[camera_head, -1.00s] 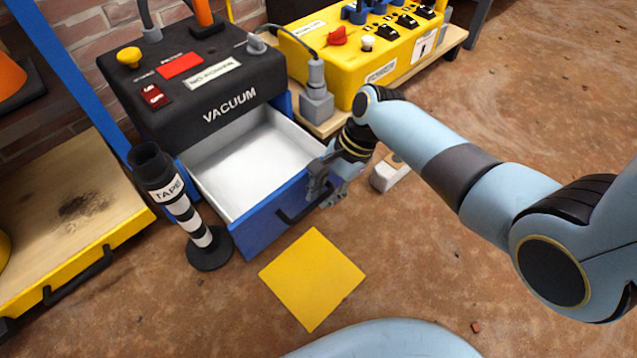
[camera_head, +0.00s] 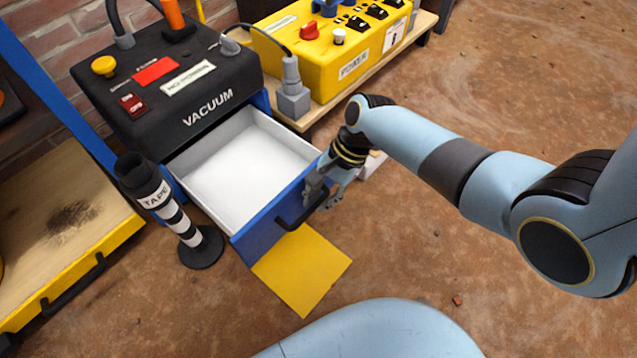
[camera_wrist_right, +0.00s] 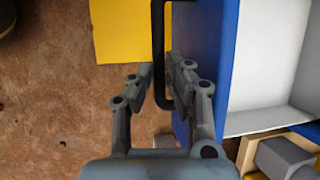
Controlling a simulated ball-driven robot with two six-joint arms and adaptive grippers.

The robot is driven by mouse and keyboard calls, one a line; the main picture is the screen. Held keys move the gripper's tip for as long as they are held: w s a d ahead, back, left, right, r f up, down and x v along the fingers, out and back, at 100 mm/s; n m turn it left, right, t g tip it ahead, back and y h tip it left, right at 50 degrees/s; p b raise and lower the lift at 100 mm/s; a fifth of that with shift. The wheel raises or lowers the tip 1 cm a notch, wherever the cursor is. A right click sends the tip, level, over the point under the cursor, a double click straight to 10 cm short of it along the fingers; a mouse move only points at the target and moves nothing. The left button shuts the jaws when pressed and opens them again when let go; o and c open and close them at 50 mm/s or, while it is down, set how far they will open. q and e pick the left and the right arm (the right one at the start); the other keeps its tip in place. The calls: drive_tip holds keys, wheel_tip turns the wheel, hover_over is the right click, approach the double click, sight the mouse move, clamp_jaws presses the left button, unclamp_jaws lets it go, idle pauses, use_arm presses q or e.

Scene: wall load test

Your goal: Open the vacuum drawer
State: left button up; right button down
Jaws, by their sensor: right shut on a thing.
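The vacuum unit (camera_head: 150,85) is a black box labelled VACUUM at the upper left of the head view. Its drawer (camera_head: 255,235), blue-fronted with a white, empty-looking inside, stands far out. The drawer also shows at the right of the right wrist view (camera_wrist_right: 208,60). My right gripper (camera_head: 303,200) is at the drawer front, shut on the black handle (camera_head: 288,222). In the right wrist view the handle (camera_wrist_right: 158,45) runs between my right fingers (camera_wrist_right: 161,82). My left gripper is not in view.
A black-and-white tape stand (camera_head: 185,225) stands close left of the drawer. A yellow square (camera_head: 305,275) lies on the floor, partly under the drawer front. A yellow control box (camera_head: 330,55) sits on a wooden pallet at the back. Brown floor is open in front and right.

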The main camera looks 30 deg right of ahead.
drive_tip(key=c, duration=1.3)
unclamp_jaws()
drive_tip(key=shift+c, duration=0.2)
drive_tip(key=shift+r, duration=0.15)
drive_tip(key=v, duration=1.1)
drive_tip(key=shift+d+r, duration=0.2)
drive_tip(key=shift+r, duration=0.1)
